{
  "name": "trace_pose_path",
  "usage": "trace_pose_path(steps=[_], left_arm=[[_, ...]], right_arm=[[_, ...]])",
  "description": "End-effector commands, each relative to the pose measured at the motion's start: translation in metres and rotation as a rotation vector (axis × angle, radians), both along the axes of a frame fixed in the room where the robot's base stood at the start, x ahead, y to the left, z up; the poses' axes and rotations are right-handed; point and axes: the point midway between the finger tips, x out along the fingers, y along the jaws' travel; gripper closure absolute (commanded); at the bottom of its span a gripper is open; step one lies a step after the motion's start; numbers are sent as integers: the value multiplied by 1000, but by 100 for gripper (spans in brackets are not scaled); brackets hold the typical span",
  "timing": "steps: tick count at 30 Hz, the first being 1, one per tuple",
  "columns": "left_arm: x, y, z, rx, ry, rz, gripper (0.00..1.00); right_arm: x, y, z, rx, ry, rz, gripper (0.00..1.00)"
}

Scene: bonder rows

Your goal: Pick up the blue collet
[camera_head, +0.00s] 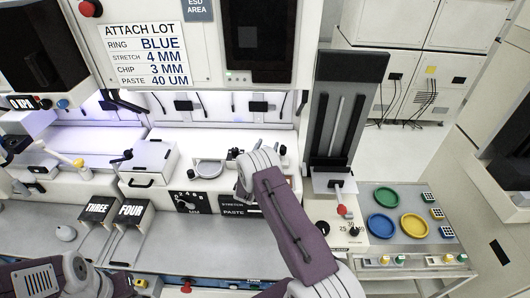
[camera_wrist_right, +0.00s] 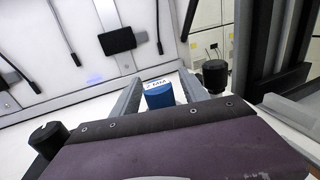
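The blue collet (camera_wrist_right: 158,96) shows in the right wrist view as a short upright blue cylinder. A white label ending in "MM" shows at its top; its number is too small to read surely. My right gripper (camera_wrist_right: 160,84) has its two grey fingers apart, one on each side of the collet, with gaps visible. The collet's lower part is hidden behind my gripper body. In the head view my right wrist (camera_head: 258,166) is over the bench by the small black parts, and I cannot make out the collet there. My left arm shows at the lower left, its gripper out of view.
Black knobs stand left (camera_wrist_right: 48,137) and right (camera_wrist_right: 215,74) of the gripper in the wrist view. In the head view, a round dish (camera_head: 208,169) and a white box (camera_head: 150,160) lie left of my wrist. A tall dark stand (camera_head: 345,110) rises to the right.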

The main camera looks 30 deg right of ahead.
Motion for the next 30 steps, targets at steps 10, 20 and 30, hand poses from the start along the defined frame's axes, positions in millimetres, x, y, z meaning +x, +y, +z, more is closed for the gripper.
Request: trace_pose_path(steps=[10, 20, 30], left_arm=[[0, 0, 0, 0, 0, 0, 64], [0, 0, -8, 0, 0, 0, 64], [0, 0, -30, 0, 0, 0, 64]], right_arm=[[0, 0, 0, 0, -1, 0, 100], [0, 0, 19, 0, -4, 0, 100], [-46, -29, 70, -1, -4, -4, 100]])
